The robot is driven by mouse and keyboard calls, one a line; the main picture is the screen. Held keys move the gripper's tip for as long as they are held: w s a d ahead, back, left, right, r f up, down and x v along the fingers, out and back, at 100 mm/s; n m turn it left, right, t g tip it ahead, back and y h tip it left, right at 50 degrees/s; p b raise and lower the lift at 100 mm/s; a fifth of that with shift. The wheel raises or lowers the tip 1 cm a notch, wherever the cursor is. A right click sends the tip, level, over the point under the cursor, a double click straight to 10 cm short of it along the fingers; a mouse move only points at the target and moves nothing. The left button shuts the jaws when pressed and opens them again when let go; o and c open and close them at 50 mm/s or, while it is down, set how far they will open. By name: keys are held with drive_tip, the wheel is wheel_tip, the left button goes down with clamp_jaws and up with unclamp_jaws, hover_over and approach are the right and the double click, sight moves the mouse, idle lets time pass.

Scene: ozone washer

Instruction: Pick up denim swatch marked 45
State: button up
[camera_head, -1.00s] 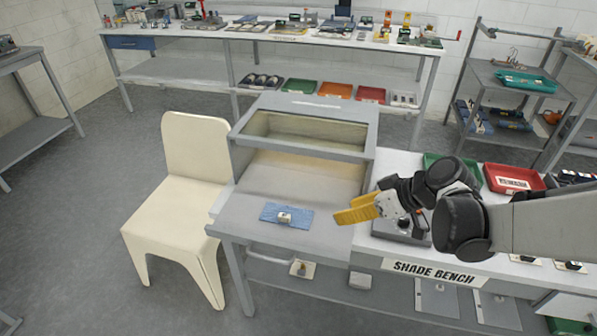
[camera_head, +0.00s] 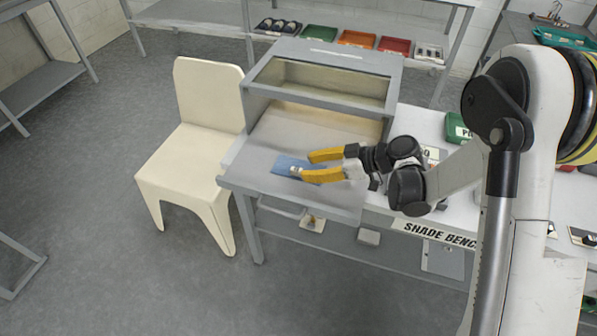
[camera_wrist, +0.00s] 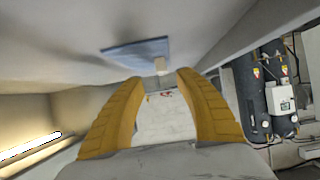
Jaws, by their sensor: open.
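The blue denim swatch (camera_head: 291,167) lies flat on the grey work surface in front of the glass-topped hood. A small pale block or tag (camera_head: 296,171) sits on it; I cannot read a number on it. My gripper (camera_head: 306,167) has yellow fingers, spread apart, reaching in from the right, with the tips close to the swatch and its tag. In the wrist view the swatch (camera_wrist: 135,55) lies beyond the open fingertips (camera_wrist: 160,80), with the pale tag (camera_wrist: 160,66) nearly between them. Nothing is held. I cannot tell whether the fingers touch the tag.
The hood (camera_head: 325,75) rises behind the swatch. A cream chair (camera_head: 195,135) stands at the left. The shade bench (camera_head: 436,233) runs to the right, with a green tray (camera_head: 457,128). Open floor lies at the left front.

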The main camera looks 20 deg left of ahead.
sight(295, 169)
drive_tip(key=b+x, duration=0.2)
drive_tip(key=x, duration=0.2)
drive_tip(key=shift+s+a+f, duration=0.15)
drive_tip(key=shift+a+f, duration=0.15)
drive_tip(key=shift+r, duration=0.15)
clamp_jaws()
drive_tip(key=shift+r, duration=0.1)
